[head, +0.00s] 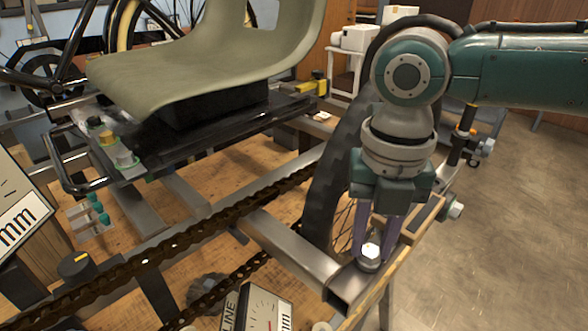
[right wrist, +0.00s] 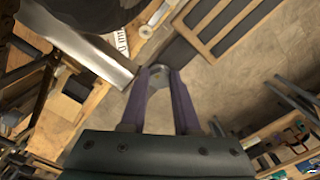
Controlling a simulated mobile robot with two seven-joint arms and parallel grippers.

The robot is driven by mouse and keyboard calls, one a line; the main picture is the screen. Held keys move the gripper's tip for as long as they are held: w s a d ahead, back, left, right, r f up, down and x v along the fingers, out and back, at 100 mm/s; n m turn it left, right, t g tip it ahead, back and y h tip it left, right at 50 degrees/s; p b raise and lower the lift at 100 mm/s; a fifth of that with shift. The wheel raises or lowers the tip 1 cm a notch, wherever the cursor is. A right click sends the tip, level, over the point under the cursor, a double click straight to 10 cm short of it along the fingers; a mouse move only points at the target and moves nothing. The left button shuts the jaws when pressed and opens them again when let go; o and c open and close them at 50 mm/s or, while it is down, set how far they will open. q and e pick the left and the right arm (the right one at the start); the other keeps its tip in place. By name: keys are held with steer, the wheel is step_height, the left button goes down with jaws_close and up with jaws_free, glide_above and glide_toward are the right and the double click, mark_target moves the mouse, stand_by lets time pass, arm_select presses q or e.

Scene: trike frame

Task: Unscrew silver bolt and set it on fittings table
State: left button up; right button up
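The silver bolt (head: 369,254) is at the near end of a grey steel frame tube (head: 292,247) in the head view. My right gripper (head: 373,246) points down with its two purple fingers on either side of the bolt. In the right wrist view the right gripper (right wrist: 157,75) has its fingertips against the silver bolt (right wrist: 158,80), with floor behind it. The tube's end (right wrist: 85,45) lies just left of the fingers there. I cannot tell whether the bolt still touches the tube. My left gripper is in neither view.
A dark chain (head: 190,230) runs along the frame. A green seat (head: 210,60) stands at the back, with small fittings (head: 108,140) to its left. A black tyre (head: 330,180) is close behind the right gripper. Open floor (head: 510,240) lies to the right.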

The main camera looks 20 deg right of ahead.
jaws_close()
steer(key=n, duration=0.5)
steer(key=shift+a+n, duration=0.1)
steer(key=shift+n, duration=0.2)
steer(key=n, duration=0.6)
steer(key=shift+a, duration=0.1)
steer(key=shift+o, duration=1.8)
jaws_free()
